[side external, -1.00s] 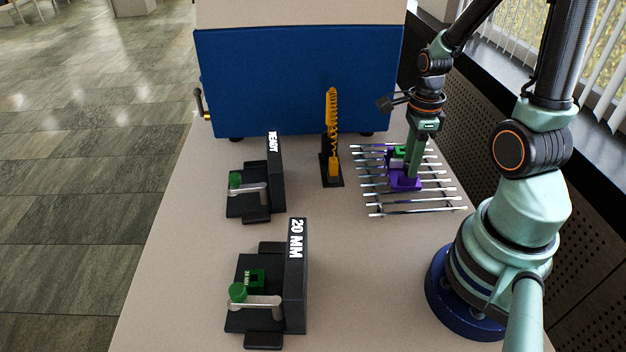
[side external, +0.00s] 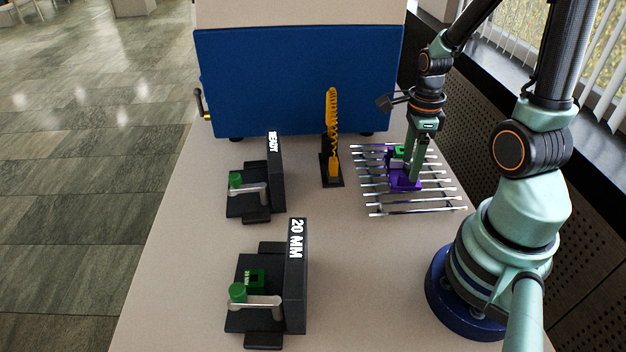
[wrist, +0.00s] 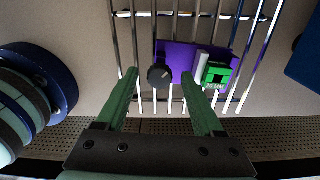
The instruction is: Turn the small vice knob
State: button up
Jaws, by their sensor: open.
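The small purple vice (side external: 402,184) sits on a rack of metal bars (side external: 375,209); it also shows in the wrist view (wrist: 182,54). Its dark round knob (wrist: 158,76) has a white pointer mark and shows in the wrist view. A green block (wrist: 217,74) sits by the vice's pale jaw. My gripper (side external: 413,182) points down over the vice. In the wrist view my gripper (wrist: 159,76) is open, with one green finger on each side of the knob and a visible gap to both. I cannot tell its height relative to the knob.
Two black fixtures with green knobs, a rear one (side external: 250,205) and a "20 MM" one (side external: 294,270), stand farther left. A blue box (side external: 295,80) is behind. Bare table lies between.

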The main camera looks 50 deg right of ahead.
aim_at(410, 165)
notch_tip(410, 165, up, 12)
dwell(0.6)
jog(key=w+a+r+n+t, duration=0.2)
jog(key=a+n, duration=0.5)
jog(key=n, duration=0.7)
jog(key=w+a+r+n+t, duration=0.3)
jog(key=a+n, duration=0.4)
jog(key=n, duration=0.7)
jog(key=shift+w+a+r+t, duration=0.25)
jog(key=shift+w+r+t, duration=0.1)
jog(key=shift+w, duration=0.1)
dwell(1.3)
